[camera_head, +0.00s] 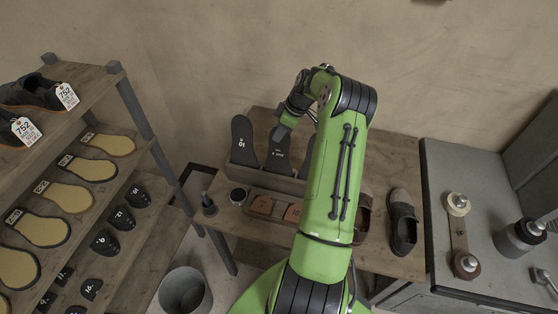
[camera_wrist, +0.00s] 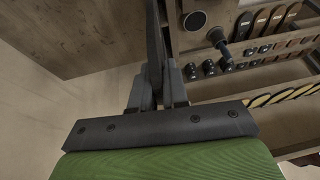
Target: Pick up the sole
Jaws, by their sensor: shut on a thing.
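My gripper (camera_head: 283,132) is shut on the top of a dark sole (camera_head: 279,157) at the back of the wooden table. The sole stands upright, and its lower end is at the slotted rack (camera_head: 243,160); I cannot tell whether it is lifted. In the wrist view the fingers of my gripper (camera_wrist: 158,88) close on the sole (camera_wrist: 157,45), seen as a thin dark edge. Another dark sole (camera_head: 242,142) marked 01 stands to the left in the rack. A third sole (camera_head: 308,146) is partly hidden behind my arm.
A shelf (camera_head: 120,87) with tan insoles and dark heel pieces stands at left. A tray (camera_head: 252,213) with brown pieces, a round container (camera_head: 238,197) and a dark shoe (camera_head: 403,225) are on the table. A grey bin (camera_head: 184,292) stands below. A grey machine (camera_head: 480,215) is at right.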

